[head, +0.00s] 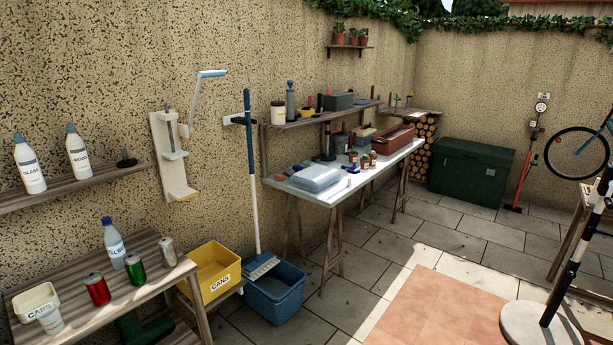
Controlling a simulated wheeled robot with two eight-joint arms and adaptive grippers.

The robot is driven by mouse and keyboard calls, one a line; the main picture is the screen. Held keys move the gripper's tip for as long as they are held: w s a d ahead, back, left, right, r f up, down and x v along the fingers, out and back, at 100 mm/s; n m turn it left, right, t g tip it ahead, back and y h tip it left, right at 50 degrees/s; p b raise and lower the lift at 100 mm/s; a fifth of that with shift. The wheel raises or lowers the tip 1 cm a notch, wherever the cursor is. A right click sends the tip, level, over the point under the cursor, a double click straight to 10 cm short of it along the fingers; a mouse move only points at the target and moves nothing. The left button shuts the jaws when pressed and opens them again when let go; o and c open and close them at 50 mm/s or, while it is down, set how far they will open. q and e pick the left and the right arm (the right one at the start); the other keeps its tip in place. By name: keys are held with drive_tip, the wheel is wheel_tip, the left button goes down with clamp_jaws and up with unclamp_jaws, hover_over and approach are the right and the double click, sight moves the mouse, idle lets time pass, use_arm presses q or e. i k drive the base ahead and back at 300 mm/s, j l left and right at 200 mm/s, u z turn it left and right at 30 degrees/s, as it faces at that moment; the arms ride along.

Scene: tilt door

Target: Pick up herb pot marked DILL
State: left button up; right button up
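Any labels are too small to read, so I cannot tell which pot is marked DILL. More potted plants (352,39) sit on a small high wall shelf. Neither of my grippers is in view.
A grey lidded box (316,178) lies on the table's near end, and a red-brown planter (393,139) stands behind the pots. A mop (251,170) in a blue bucket (274,295) stands left of the table. The paved floor (440,240) right of it is clear.

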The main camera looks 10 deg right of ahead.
sight(365, 160)
drive_tip(key=i+l+z, duration=0.6)
drive_tip(key=i+z, duration=0.2)
drive_tip(key=i+l+z, duration=0.1)
drive_tip(key=i+z, duration=0.3)
drive_tip(key=i, duration=2.1)
drive_tip(key=i+l+u, duration=0.15)
drive_tip(key=i, duration=0.3)
drive_tip(key=i+l+u, duration=0.15)
drive_tip(key=i, duration=0.25)
drive_tip(key=i+l+u, duration=0.15)
drive_tip(key=i, duration=0.3)
